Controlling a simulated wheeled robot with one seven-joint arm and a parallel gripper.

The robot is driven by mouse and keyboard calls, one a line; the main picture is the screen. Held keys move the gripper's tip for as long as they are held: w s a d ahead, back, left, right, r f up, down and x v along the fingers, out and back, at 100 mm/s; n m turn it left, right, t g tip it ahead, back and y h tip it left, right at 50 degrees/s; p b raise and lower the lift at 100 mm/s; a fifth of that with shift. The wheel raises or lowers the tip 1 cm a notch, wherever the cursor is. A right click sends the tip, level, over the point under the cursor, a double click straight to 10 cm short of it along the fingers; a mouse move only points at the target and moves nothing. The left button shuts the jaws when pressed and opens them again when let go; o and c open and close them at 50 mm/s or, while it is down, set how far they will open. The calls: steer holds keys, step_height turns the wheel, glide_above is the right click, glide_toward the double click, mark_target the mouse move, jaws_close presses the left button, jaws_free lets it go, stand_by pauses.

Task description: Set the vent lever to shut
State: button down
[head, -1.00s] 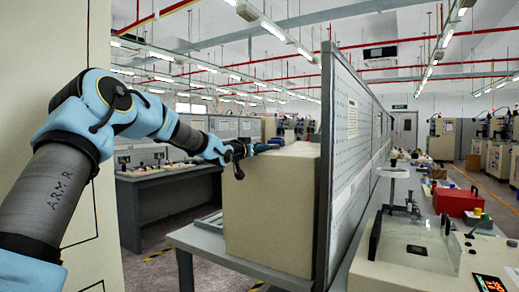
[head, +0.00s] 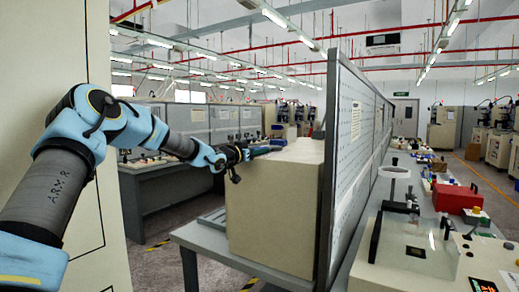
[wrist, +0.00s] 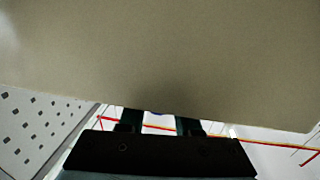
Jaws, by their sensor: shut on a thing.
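My gripper (head: 240,155) is at the far side of a beige box-shaped cabinet (head: 265,215), level with its top. In the wrist view my gripper's two dark fingers (wrist: 158,124) reach up to the cabinet's beige face (wrist: 170,55), which hides their tips. A small blue sliver (wrist: 155,113) shows between the fingers, and they are shut on it. It appears to be part of the vent lever; the rest of the lever, its pivot and any markings are hidden. I cannot tell the lever's setting.
The cabinet stands on a grey bench (head: 205,238) against a tall perforated panel (head: 345,150). Right of the panel is another bench with a red box (head: 456,199) and a beige machine (head: 440,262). Open floor (head: 165,258) lies left of the cabinet.

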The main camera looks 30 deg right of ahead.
steer(key=shift+f, duration=0.1)
steer(key=c, duration=0.6)
jaws_free()
steer(key=shift+a, duration=0.15)
steer(key=b+v, duration=0.4)
steer(key=v, duration=0.6)
steer(key=shift+s+a+b, duration=0.2)
steer(key=shift+a+b, duration=0.05)
steer(key=shift+b, duration=0.05)
